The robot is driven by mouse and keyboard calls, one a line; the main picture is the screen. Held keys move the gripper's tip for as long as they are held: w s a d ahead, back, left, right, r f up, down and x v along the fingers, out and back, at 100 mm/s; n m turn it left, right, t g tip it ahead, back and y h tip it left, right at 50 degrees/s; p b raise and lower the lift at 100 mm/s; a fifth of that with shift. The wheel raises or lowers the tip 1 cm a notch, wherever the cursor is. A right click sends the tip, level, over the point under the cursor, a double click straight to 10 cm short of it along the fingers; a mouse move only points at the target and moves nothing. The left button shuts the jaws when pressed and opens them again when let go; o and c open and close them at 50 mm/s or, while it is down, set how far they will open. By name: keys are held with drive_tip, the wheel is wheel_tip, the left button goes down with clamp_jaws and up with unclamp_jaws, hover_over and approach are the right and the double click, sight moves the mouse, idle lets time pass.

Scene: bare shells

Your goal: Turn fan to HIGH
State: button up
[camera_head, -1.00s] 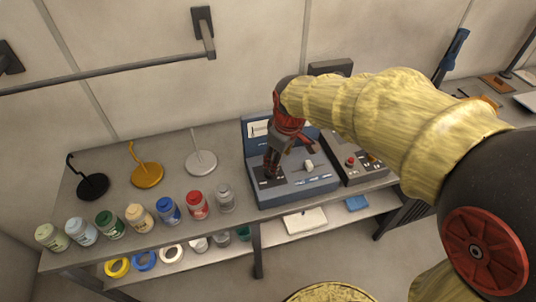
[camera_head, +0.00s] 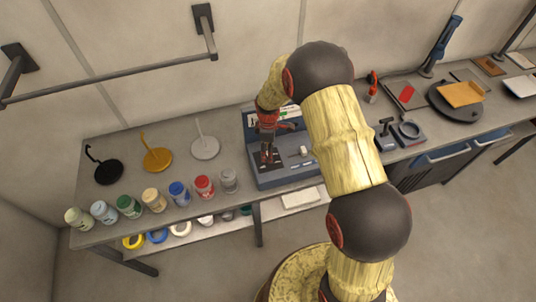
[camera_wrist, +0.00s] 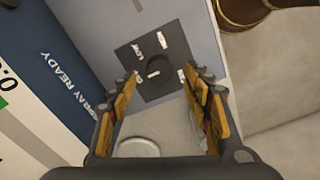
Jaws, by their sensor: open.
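A blue box (camera_head: 283,178) with a grey sloped top stands on the workbench. In the wrist view, its grey panel (camera_wrist: 190,22) bears a dark square plate (camera_wrist: 151,88) with a dark round knob (camera_wrist: 158,67) in the middle and small white labels around it. In the head view, my gripper (camera_head: 267,158) points down over the left part of the box. The knob is hard to make out there.
Several jars (camera_head: 154,199) and three round-based stands (camera_head: 157,159) are left of the box. A wall rail (camera_head: 110,75) runs above.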

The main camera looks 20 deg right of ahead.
drive_tip(key=shift+f, duration=1.9)
drive_tip(key=shift+c, duration=0.3)
drive_tip(key=c, duration=1.1)
